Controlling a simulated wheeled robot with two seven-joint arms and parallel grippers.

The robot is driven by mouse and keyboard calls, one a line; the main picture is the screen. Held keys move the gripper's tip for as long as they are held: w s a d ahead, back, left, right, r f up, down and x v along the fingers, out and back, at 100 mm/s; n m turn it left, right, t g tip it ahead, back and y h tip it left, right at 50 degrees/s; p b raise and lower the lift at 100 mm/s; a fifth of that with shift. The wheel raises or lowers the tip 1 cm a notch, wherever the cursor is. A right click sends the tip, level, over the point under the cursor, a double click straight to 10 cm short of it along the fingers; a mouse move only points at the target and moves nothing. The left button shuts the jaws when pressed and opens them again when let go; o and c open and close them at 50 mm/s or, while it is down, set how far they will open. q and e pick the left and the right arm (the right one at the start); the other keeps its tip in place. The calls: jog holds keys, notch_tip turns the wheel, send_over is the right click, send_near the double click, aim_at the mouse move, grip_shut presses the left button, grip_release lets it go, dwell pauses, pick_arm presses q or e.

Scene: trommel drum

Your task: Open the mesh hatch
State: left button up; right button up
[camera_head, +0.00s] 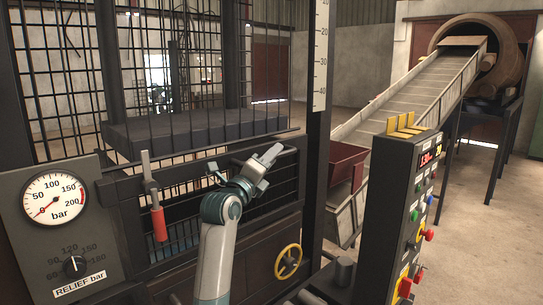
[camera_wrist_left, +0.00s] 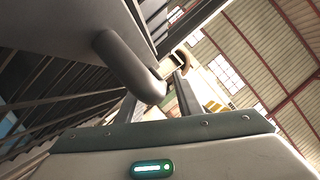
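The black mesh hatch (camera_head: 200,148) is the grid front of the press cage in the head view; its lower bar runs across above the dark frame. Whether it is latched cannot be told. My left gripper (camera_head: 270,154) is just below and in front of the right part of that bar. In the left wrist view, the two fingers (camera_wrist_left: 160,102) stand apart. A thick, rounded grey bar (camera_wrist_left: 130,65) shows close ahead, its end overlapping the gap between them; contact cannot be told. My right gripper is not in view.
A lever with a red grip (camera_head: 159,223) hangs left of my arm. A pressure gauge (camera_head: 54,198) is at far left. A yellow handwheel (camera_head: 288,262) sits low, and a control console (camera_head: 400,215) stands at right. A conveyor (camera_head: 410,95) rises behind it.

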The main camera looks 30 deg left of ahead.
pick_arm(q)
grip_shut()
